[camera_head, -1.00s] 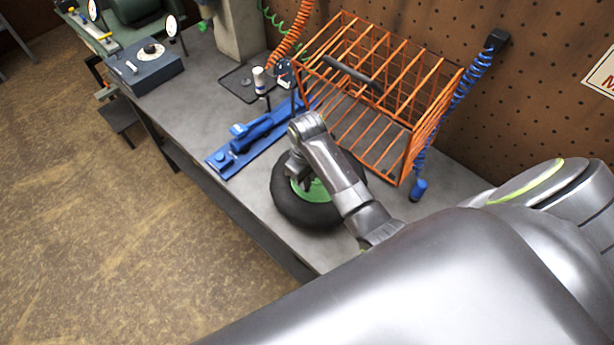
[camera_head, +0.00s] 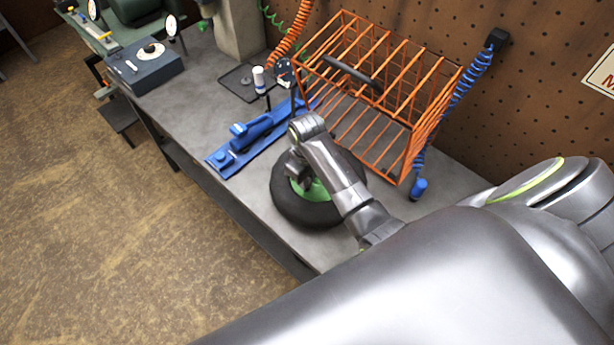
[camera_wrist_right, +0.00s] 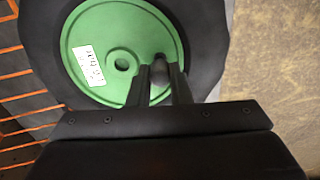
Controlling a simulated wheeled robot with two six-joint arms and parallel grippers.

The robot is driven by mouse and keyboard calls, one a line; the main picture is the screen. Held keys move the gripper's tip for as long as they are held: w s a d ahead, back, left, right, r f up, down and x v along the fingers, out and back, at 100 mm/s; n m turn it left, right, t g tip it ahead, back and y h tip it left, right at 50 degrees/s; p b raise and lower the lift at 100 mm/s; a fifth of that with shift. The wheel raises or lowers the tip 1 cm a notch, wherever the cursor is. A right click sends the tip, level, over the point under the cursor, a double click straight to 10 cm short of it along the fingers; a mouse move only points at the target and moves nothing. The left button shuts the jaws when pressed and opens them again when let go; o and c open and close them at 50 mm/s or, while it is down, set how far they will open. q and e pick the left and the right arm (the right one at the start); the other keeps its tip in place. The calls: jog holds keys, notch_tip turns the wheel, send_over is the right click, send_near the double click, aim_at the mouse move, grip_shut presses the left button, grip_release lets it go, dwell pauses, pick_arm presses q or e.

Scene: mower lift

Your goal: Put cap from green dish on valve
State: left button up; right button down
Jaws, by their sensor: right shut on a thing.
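A black tyre (camera_head: 283,208) lies flat on the bench with a round green dish (camera_head: 318,190) in its middle. In the right wrist view the green dish (camera_wrist_right: 100,28) has a white label and a centre hole. My right gripper (camera_wrist_right: 160,72) is over the dish near its rim, its fingers shut on a small dark rounded thing (camera_wrist_right: 160,66), which looks like the cap. In the head view the right gripper (camera_head: 297,182) is low over the wheel, and its arm hides part of the tyre. I cannot make out the valve separately. My left gripper is not in view.
An orange wire cage (camera_head: 395,85) stands right behind the wheel. A blue tool (camera_head: 255,135) lies to the left on the grey bench (camera_head: 190,105). A dark tray (camera_head: 240,85) with small items and a blue-grey box (camera_head: 148,68) are farther back.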

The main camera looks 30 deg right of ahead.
jog(key=shift+f, duration=1.1)
dwell(0.3)
jog(key=c, duration=1)
grip_release()
jog(key=shift+r, duration=3.8)
